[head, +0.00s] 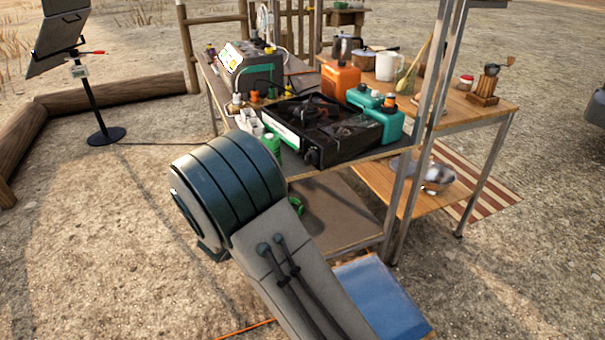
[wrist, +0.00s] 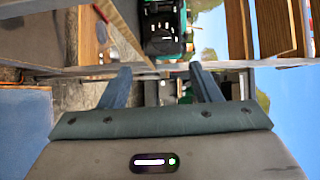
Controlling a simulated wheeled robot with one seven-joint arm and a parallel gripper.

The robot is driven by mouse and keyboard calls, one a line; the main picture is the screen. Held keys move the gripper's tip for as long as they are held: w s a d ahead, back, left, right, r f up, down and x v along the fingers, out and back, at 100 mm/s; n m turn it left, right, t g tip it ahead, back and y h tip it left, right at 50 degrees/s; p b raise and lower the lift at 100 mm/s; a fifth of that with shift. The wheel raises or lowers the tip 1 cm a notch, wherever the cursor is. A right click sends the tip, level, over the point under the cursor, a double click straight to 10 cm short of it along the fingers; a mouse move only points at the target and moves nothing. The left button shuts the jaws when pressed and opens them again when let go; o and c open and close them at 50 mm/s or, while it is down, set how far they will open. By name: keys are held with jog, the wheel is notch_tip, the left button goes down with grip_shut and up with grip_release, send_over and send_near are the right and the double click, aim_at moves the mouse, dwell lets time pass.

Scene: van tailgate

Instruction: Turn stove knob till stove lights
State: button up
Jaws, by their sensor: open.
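A black camping stove (head: 345,132) sits on the near shelf of the metal-framed rack in the head view. A dark round knob (head: 311,157) is on its front face, near the front corner. I see no flame on the stove. My gripper (wrist: 160,82) shows in the wrist view with its two blue-grey fingers spread apart and nothing between them. It is not visible in the head view, where my arm fills the lower middle.
A green-grey power unit (head: 247,68) is at the left. A metal post (head: 412,150) rises right of the stove. A blue box (head: 375,290) lies below. Open gravel is at the left.

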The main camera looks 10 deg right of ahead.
send_near(306, 161)
jog(key=x, duration=0.8)
jog(key=shift+d, duration=0.1)
jog(key=c, duration=1)
